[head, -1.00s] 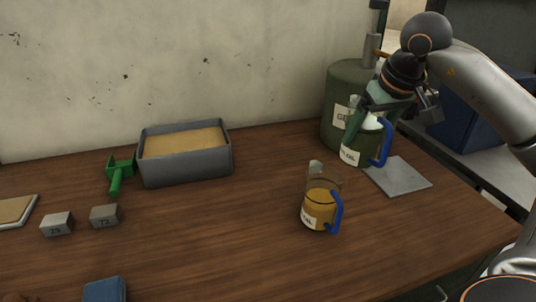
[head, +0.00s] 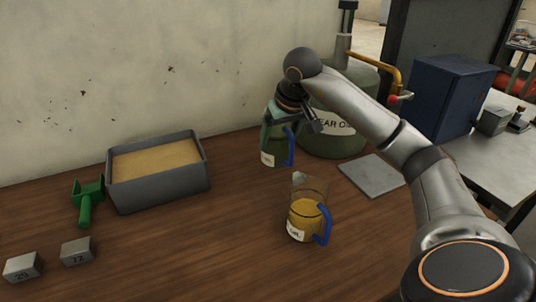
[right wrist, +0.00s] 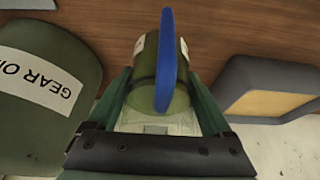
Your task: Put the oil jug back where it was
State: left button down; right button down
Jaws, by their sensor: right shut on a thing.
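My right gripper (head: 288,122) is shut on a green jug (head: 276,149) with a blue handle and a white label. It holds the jug upright from above, just left of the gear oil drum, near the back wall. I cannot tell whether the jug's base touches the table. In the right wrist view the green jug (right wrist: 144,70) sits between the two fingers (right wrist: 158,100), its blue handle in front. A second jug (head: 305,215), with amber liquid, a blue handle and a label ending in "OIL", stands closer on the table. My left gripper is not in view.
The green gear oil drum (head: 338,138) stands close right of the held jug. A grey plate (head: 372,175) lies bare on the table. A grey sand tray (head: 160,190), green scoop (head: 86,200) and two numbered blocks (head: 77,252) are at left. Table between tray and jugs is clear.

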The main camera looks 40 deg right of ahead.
aim_at(277, 128)
jog(key=w+f, duration=0.2)
jog(key=f, duration=0.1)
jog(key=shift+w+a+f, duration=0.15)
jog(key=shift+w+a, duration=0.15)
jog(key=shift+w, duration=0.1)
jog(key=shift+w+f, duration=0.2)
jog(key=shift+f, duration=1.5)
jog(key=shift+f, duration=0.15)
grip_release()
jog(key=p+v, duration=0.1)
jog(key=v, duration=1.1)
jog(key=shift+s, duration=0.1)
